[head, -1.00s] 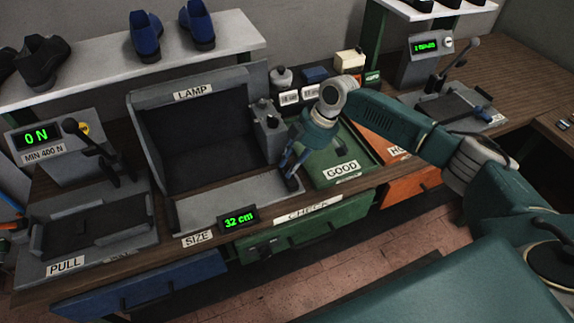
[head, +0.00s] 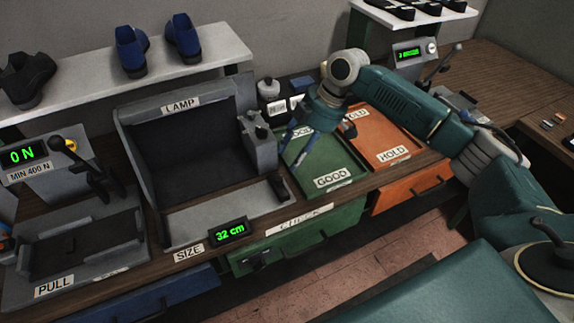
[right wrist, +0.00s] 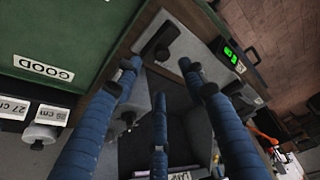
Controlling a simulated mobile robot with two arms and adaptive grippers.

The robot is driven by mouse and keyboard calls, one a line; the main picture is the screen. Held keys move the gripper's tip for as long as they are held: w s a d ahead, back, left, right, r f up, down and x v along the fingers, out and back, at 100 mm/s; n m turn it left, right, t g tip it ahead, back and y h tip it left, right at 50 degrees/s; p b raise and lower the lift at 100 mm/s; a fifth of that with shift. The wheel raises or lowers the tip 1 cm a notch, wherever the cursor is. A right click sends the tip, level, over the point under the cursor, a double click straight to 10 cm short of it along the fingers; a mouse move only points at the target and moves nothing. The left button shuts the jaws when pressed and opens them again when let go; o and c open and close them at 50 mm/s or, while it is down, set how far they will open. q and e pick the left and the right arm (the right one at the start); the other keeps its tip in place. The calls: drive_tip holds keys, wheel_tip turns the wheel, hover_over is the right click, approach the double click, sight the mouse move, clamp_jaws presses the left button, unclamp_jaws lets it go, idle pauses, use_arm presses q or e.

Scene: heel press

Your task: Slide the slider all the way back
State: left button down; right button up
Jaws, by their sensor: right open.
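The slider is a small dark block (head: 279,187) at the right end of the grey SIZE plate (head: 215,215), in front of the lamp box. The display (head: 229,231) beside it reads 32 cm. In the right wrist view the dark slider (right wrist: 160,42) lies beyond the fingers, on the light plate. My right gripper (head: 297,150) is open and empty, above the left part of the green GOOD tray, behind the slider and apart from it. In the right wrist view its blue fingers are spread wide. My left gripper is not in view.
The grey lamp box (head: 185,150) with a knobbed unit (head: 259,143) stands left of my right gripper. The green GOOD tray (head: 335,178) and orange HOLD tray (head: 391,152) lie right. The pull station (head: 75,245) is at far left. Shoes stand on the shelf.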

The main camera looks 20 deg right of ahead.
drive_tip(key=shift+v, duration=1.55)
